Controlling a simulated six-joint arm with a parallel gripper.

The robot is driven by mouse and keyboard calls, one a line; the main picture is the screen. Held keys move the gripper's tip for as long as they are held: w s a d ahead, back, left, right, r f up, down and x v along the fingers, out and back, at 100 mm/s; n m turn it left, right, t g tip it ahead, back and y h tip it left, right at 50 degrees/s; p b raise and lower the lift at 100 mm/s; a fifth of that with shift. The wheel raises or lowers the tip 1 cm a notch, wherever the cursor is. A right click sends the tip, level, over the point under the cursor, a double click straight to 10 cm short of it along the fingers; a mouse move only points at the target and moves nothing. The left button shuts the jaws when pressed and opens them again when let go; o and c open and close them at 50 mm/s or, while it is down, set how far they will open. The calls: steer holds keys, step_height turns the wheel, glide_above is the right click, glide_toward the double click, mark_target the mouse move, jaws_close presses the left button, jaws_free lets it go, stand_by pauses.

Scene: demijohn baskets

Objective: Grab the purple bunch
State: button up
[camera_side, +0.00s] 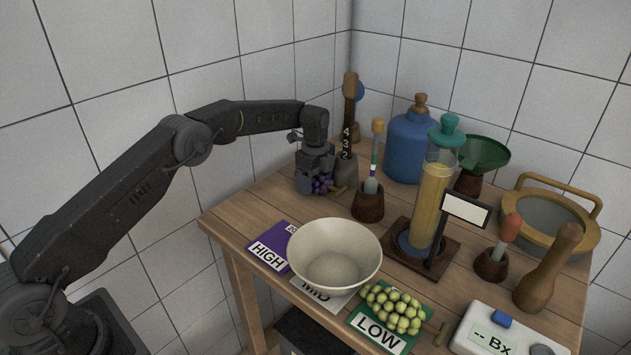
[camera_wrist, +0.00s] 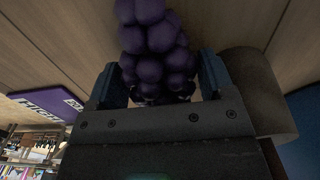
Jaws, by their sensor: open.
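The purple bunch (camera_wrist: 154,42) of grapes lies on the wooden table. In the wrist view it sits between the two blue fingers of my gripper (camera_wrist: 158,82), which stand open on either side of it. Whether either finger touches the grapes cannot be told. In the side view my gripper (camera_side: 309,185) points down at the table's back left, and the purple bunch (camera_side: 322,185) shows partly beside its fingers. The rest of the bunch is hidden behind the gripper.
A grey-brown weight-like block (camera_side: 345,173) stands close to the right of my gripper. A wooden holder (camera_side: 368,205) is nearby. The purple HIGH card (camera_side: 268,252), cream bowl (camera_side: 333,250) and green grapes (camera_side: 395,308) are toward the front. Bare wood (camera_side: 250,215) lies left of the bunch.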

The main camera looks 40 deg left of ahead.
mark_target(315, 179)
steer(key=shift+c, duration=0.3)
steer(key=c, duration=0.6)
steer(key=shift+r, duration=0.1)
steer(key=shift+r, duration=0.5)
step_height(315, 179, up, 3)
steer(key=shift+a+r, duration=0.15)
steer(key=shift+r, duration=0.05)
steer(key=s+a+r, duration=0.2)
steer(key=a, duration=0.1)
steer(key=s+a+r, duration=0.2)
steer(key=a, duration=0.1)
steer(key=s+a+r, duration=0.2)
steer(key=a, duration=0.1)
steer(key=shift+s+a+r, duration=0.1)
steer(key=shift+a+r, duration=0.15)
steer(key=shift+a, duration=0.1)
